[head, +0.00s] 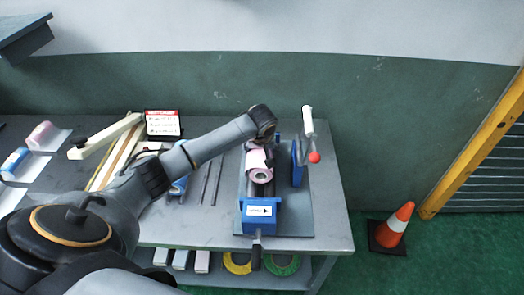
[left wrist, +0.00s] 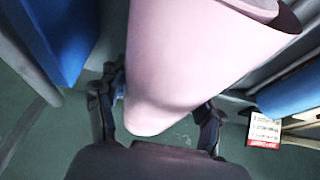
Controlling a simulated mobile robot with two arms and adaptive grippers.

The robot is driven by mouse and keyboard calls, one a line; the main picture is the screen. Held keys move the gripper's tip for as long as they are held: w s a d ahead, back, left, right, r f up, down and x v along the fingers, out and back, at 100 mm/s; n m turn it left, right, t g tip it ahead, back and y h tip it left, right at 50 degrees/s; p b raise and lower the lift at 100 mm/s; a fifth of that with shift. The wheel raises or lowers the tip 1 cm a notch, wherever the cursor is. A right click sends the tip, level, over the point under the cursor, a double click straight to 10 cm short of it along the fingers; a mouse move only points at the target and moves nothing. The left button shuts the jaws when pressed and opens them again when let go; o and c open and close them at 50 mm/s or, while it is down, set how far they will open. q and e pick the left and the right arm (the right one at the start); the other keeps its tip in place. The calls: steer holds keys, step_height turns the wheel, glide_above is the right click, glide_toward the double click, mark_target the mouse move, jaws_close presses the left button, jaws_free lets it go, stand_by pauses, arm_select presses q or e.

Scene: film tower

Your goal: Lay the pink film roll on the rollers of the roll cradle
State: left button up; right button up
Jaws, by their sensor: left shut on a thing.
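The pink film roll (head: 257,160) is over the blue roll cradle (head: 262,218), lengthwise along it, its near end facing me. Dark rollers (head: 262,189) show just in front of the roll; I cannot tell whether it touches them. My left arm reaches over from the left, its wrist just behind the roll. In the left wrist view my left gripper (left wrist: 155,118) is shut on the pink film roll (left wrist: 185,55), with a finger on each side. The head view mostly hides the fingers. My right gripper is not in view.
A blue upright (head: 296,162) and a white-handled lever with a red ball (head: 314,157) stand right of the cradle. Another pink roll (head: 41,133) and a blue roll (head: 15,160) lie at the left. An orange cone (head: 397,222) stands on the floor.

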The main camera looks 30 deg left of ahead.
arm_select(q)
steer(key=shift+f+b, duration=0.45)
steer(key=shift+f, duration=0.65)
stand_by(0.6)
steer(key=o, duration=1.7)
steer(key=shift+o, duration=0.8)
steer(key=shift+s+f, duration=0.1)
steer(key=shift+f, duration=0.05)
steer(key=v, duration=1.2)
